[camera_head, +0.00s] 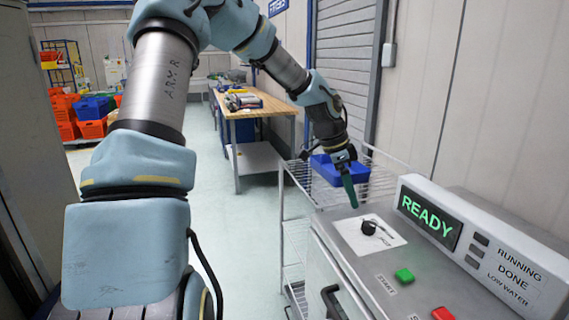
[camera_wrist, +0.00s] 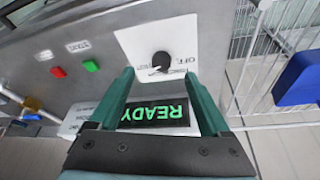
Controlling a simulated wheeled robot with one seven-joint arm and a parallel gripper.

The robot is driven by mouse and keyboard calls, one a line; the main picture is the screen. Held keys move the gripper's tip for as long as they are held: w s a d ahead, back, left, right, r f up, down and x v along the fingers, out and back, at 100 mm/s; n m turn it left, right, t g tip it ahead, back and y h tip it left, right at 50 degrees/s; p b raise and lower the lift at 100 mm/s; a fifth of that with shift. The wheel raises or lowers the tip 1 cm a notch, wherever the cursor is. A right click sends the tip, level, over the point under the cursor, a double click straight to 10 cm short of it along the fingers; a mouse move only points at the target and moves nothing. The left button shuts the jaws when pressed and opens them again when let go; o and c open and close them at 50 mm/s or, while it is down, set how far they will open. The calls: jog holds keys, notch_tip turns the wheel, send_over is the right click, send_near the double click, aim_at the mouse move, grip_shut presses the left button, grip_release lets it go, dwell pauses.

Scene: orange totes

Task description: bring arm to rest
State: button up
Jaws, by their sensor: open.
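My arm reaches from the left of the head view over to the machine at the right. My gripper (camera_head: 350,190) hangs just above the far left part of the machine's top, near the black knob (camera_head: 369,228). In the wrist view the two green fingers of my gripper (camera_wrist: 160,82) are apart with nothing between them. The knob (camera_wrist: 161,61) sits on a white plate just beyond the fingertips, apart from them. The READY display (camera_wrist: 152,113) shows between the fingers and is lit green.
The machine has a green button (camera_head: 404,275), a red button (camera_head: 443,313) and a front handle (camera_head: 335,300). A wire rack with a blue bin (camera_head: 341,169) stands close behind my gripper. A wooden workbench (camera_head: 265,104) and orange totes (camera_head: 92,128) are farther back. Open floor lies between.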

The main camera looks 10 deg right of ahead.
jog(key=s+a+n+y, duration=0.1)
jog(key=s+a+n, duration=0.3)
jog(key=a, duration=0.6)
jog(key=s+a+n+t+y, duration=0.1)
jog(key=s+a+n, duration=0.2)
jog(key=a+n, duration=0.5)
jog(key=s+a+n+t+y, duration=0.1)
jog(key=s+a+n, duration=0.3)
jog(key=a, duration=0.8)
jog(key=n, duration=0.2)
jog(key=shift+s+a+f+n+y, duration=0.25)
jog(key=shift+s+f+n+y, duration=0.05)
jog(key=shift+s+f+y, duration=0.1)
jog(key=shift+w, duration=0.1)
